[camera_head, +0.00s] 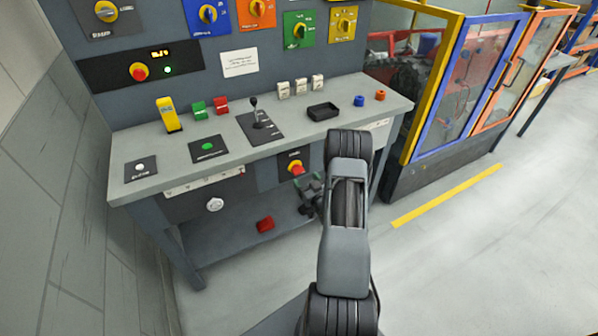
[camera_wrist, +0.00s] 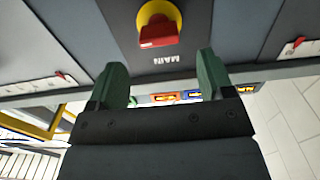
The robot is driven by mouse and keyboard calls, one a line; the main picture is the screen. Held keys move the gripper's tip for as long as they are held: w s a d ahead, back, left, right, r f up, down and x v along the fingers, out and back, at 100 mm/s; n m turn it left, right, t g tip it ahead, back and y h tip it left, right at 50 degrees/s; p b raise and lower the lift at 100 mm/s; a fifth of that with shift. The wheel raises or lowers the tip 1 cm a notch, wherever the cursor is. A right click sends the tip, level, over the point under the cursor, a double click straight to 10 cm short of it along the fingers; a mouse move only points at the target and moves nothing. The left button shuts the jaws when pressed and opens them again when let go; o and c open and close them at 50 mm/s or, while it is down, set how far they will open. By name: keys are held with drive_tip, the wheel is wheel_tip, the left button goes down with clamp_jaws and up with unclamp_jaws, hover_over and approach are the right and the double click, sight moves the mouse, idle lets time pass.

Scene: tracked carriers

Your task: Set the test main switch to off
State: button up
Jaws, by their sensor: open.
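The main switch has a red handle on a round yellow plate, on a dark panel in the bench front; it shows in the head view (camera_head: 296,168) and near the top of the wrist view (camera_wrist: 158,30). The word MAIN is printed upside down beside it in the wrist view. The handle lies roughly crosswise there; its set position cannot be read. My gripper (camera_wrist: 160,68) has two dark green fingers standing apart, with nothing between them. The handle is beyond the fingertips, apart from them. In the head view my gripper (camera_head: 311,190) is just below right of the switch, partly hidden by my arm.
The bench top (camera_head: 165,187) overhangs the switch and carries a joystick (camera_head: 260,118), a black tray (camera_head: 323,111) and several small blocks. A white dial (camera_head: 215,204) sits left on the bench front. A red block (camera_head: 265,224) lies on the lower shelf (camera_head: 230,236). Floor at right is clear.

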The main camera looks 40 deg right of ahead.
sight(300, 173)
drive_tip(key=shift+w+d, duration=0.2)
drive_tip(key=shift+w, duration=1.3)
drive_tip(key=shift+w+d, duration=0.2)
drive_tip(key=shift+w, duration=1.25)
drive_tip(key=c, duration=0.9)
